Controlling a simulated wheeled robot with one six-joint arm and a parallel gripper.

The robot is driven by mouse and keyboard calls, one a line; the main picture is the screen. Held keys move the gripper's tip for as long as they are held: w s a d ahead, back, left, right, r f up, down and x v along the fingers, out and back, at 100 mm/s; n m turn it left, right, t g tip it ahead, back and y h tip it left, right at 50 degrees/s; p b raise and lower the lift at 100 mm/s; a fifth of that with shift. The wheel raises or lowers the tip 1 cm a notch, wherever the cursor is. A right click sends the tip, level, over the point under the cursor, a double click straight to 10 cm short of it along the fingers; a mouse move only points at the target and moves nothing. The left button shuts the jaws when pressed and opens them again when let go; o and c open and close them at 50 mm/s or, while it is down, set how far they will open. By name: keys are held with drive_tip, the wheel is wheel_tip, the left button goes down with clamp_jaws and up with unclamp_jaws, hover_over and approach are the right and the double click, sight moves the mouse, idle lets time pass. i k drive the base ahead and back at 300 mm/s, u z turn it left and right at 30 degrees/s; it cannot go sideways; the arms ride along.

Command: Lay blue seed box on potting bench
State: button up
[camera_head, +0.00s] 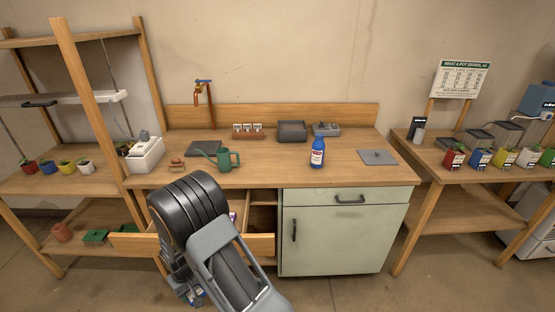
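The wooden bench (280,170) stands against the wall in the middle, with a drawer (262,243) pulled open at its left front. A small item with white and purple-blue colour (232,216) shows inside the open drawer, mostly hidden by my arm; I cannot tell whether it is the blue seed box. No other clear blue seed box shows. My gripper (192,294) is low in front of the drawer, mostly behind my own arm. Small bluish parts show by it, and I cannot tell whether it holds anything.
On the bench stand a blue bottle (317,152), a green watering can (228,159), a dark tray (292,131), a rack of small jars (247,131) and a grey plate (378,157). The front middle is clear.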

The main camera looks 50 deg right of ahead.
sight(283, 165)
drive_tip(key=u, duration=1.3)
drive_tip(key=k, duration=1.45)
drive_tip(key=z, duration=1.75)
drive_tip(key=i, duration=0.25)
drive_tip(key=z, duration=0.05)
